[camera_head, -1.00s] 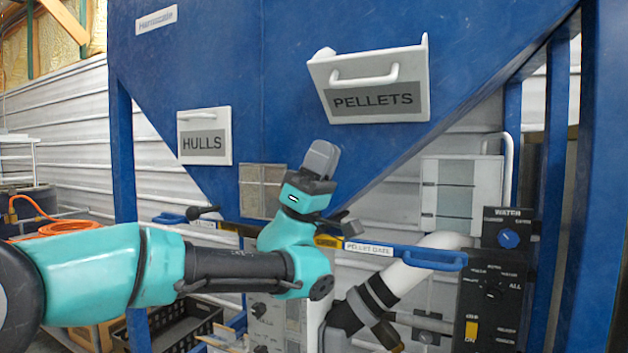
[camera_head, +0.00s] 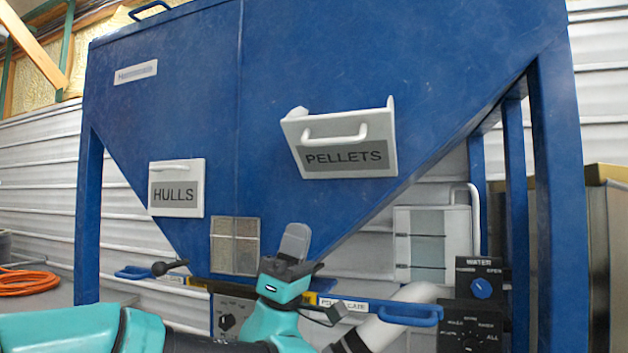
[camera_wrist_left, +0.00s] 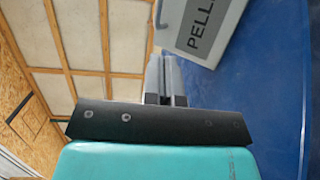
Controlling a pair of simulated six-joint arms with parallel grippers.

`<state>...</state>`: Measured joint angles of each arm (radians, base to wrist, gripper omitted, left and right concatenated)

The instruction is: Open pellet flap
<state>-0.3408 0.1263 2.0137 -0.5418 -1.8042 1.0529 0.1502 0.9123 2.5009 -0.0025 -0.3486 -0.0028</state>
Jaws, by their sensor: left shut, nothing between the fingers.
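The white pellet flap (camera_head: 349,166), labelled PELLETS, is on the right half of the blue hopper front. Its top edge stands out from the hopper, with side walls showing, so it is tilted open. It also shows in the left wrist view (camera_wrist_left: 207,28), past the fingertips. My left gripper (camera_head: 295,240) is shut and empty, pointing up, below and a little left of the flap, apart from it. The shut fingers show in the left wrist view (camera_wrist_left: 164,78). My right gripper is not in view.
The closed white hulls flap (camera_head: 176,195) is at the left. A blue gate bar (camera_head: 408,314) runs across below the hopper, behind my left arm. A black control panel (camera_head: 478,310) with a water knob stands at the right. An orange hose (camera_head: 25,282) lies at far left.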

